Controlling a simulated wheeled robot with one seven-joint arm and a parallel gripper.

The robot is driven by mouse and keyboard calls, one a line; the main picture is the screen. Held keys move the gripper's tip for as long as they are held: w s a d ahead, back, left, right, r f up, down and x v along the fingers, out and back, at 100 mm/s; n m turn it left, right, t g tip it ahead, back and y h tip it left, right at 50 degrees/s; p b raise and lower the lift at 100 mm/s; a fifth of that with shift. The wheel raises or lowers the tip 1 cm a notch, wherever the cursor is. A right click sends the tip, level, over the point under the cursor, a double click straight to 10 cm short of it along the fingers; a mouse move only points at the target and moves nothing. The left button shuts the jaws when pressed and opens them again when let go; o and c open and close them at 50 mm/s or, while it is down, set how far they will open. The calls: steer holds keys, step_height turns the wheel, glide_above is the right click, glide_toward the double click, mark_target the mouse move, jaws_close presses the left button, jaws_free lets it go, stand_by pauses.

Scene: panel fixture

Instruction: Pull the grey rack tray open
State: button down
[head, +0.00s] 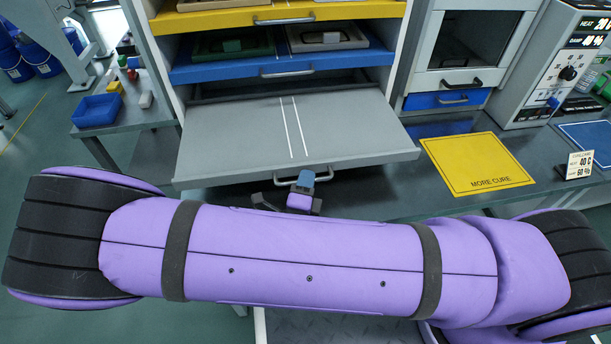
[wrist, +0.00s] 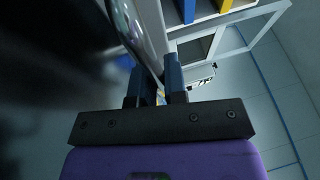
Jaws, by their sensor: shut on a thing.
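The grey rack tray (head: 240,142) is pulled far out of the rack, below the blue and yellow trays. Two white lines run across its empty top. Its metal handle (head: 322,176) is at the middle of the front edge. My gripper (head: 304,184) is at the handle, its blue fingertip showing against it; my purple arm hides much of the rest. In the wrist view, the two blue fingers (wrist: 160,82) are close together, with a shiny metal bar (wrist: 135,30) between them, so my gripper is shut on the handle.
A blue tray (head: 225,72) and a yellow tray (head: 225,20) sit above in the rack. A yellow "MORE CURE" mat (head: 475,162) lies on the bench at right. A control box (head: 555,75) stands behind it. A blue bin (head: 97,110) is on the left side table.

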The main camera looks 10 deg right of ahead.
steer(key=shift+s, duration=0.25)
steer(key=c, duration=1.2)
jaws_free()
steer(key=shift+s, duration=0.1)
